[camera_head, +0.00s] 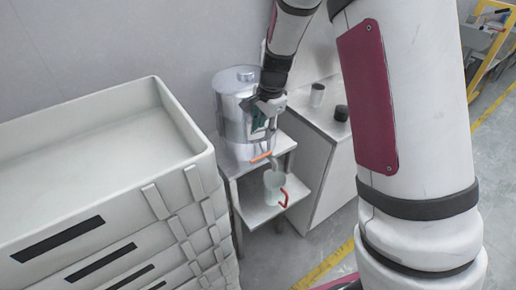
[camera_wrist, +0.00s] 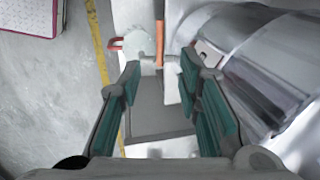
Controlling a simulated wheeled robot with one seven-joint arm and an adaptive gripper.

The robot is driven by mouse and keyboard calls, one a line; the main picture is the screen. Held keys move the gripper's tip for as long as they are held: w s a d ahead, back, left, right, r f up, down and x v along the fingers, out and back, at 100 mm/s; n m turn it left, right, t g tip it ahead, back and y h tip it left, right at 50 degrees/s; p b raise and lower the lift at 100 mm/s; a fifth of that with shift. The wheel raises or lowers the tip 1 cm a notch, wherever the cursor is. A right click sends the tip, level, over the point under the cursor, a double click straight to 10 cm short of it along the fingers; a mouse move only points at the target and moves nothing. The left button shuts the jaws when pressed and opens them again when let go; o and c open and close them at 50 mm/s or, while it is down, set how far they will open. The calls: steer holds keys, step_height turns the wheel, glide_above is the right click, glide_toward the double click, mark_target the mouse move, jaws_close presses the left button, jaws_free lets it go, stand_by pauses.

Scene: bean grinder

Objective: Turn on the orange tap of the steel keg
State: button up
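The steel keg (camera_head: 232,103) stands upright on a small metal stand, and its curved side fills the right of the wrist view (camera_wrist: 262,62). Its orange tap (camera_head: 261,157) shows as a short bar low on the keg's front. In the wrist view the orange tap (camera_wrist: 159,42) appears in line with the gap between my fingers, just past their tips. My gripper (camera_head: 264,128) is in front of the keg and above the tap, partly hiding the keg. In the wrist view my gripper (camera_wrist: 160,66) is open, with nothing between its fingers. I see no contact with the tap.
A pale mug (camera_head: 272,186) with a red handle stands on the lower shelf (camera_head: 254,213) below the tap. Large stacked grey crates (camera_head: 150,196) stand at left. A cabinet (camera_head: 318,125) with two small cups stands right of the keg. Floor is open at lower right.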

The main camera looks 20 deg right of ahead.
mark_target(257, 158)
steer(key=w+f, duration=0.1)
steer(key=f, duration=0.8)
steer(key=w+a+f, duration=0.1)
steer(key=f, duration=0.3)
steer(key=shift+w+f, duration=0.3)
jaws_close()
